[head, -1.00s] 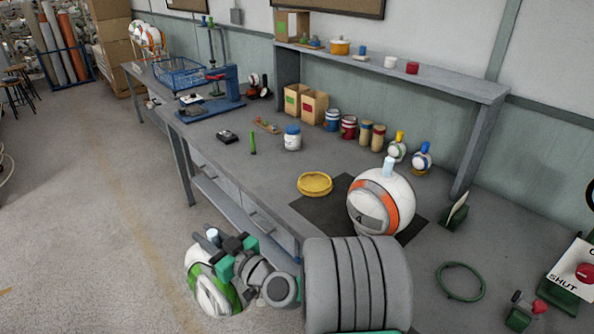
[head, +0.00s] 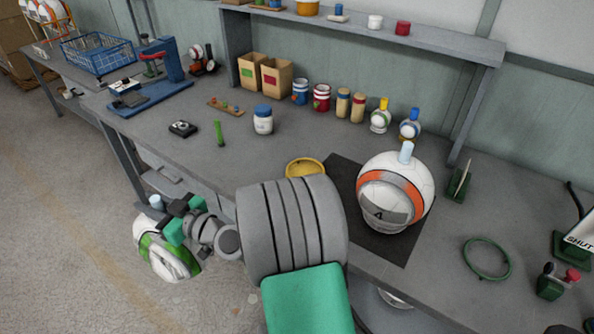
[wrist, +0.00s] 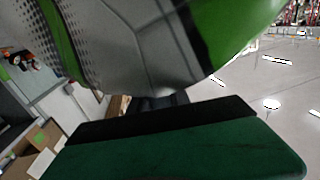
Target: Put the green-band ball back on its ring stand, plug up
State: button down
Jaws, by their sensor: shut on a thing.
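The green-band ball (head: 165,258), white with a green band, is off the table's front edge at lower left in the head view. My gripper (head: 180,220) is shut on it near its top, and the ball hangs over the floor. A pale plug (head: 157,202) shows at the ball's upper side. In the wrist view the ball (wrist: 150,45) fills the upper part, above a dark green finger pad (wrist: 180,145). A yellow ring (head: 305,167) stands empty on the table, its front partly hidden by my arm. A thin green ring (head: 487,258) lies at right.
An orange-band ball (head: 395,190) with its plug up stands on a dark mat (head: 402,248) right of the yellow ring. Jars, small bottles and a green marker (head: 220,133) stand behind. The table's front edge lies between the held ball and the yellow ring.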

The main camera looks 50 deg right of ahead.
jog(key=s+d+r+m+h, duration=0.25)
jog(key=d+r, duration=0.25)
jog(key=d, duration=0.4)
jog(key=s+d+r+m+h, duration=0.1)
jog(key=s+d+r+h, duration=0.35)
jog(key=d, duration=0.55)
jog(key=s+d+r+m+h, duration=0.2)
jog(key=d+r, duration=0.4)
jog(key=d, duration=0.3)
jog(key=s+d+r+m+g+h, duration=0.2)
jog(key=s+d+r+m+h, duration=0.15)
jog(key=s+d+r, duration=0.45)
jog(key=w+d+f+p, duration=0.1)
jog(key=w+d+f, duration=0.3)
jog(key=f, duration=0.3)
jog(key=w+d+f+p, duration=0.2)
jog(key=w+d+f, duration=0.2)
jog(key=d+f, duration=0.2)
jog(key=shift+w+f+h, duration=0.35)
jog(key=shift+f+h, duration=0.1)
jog(key=shift+f, duration=0.75)
jog(key=c, duration=1.2)
grip_release()
jog(key=shift+c, duration=0.2)
jog(key=shift+r, duration=0.1)
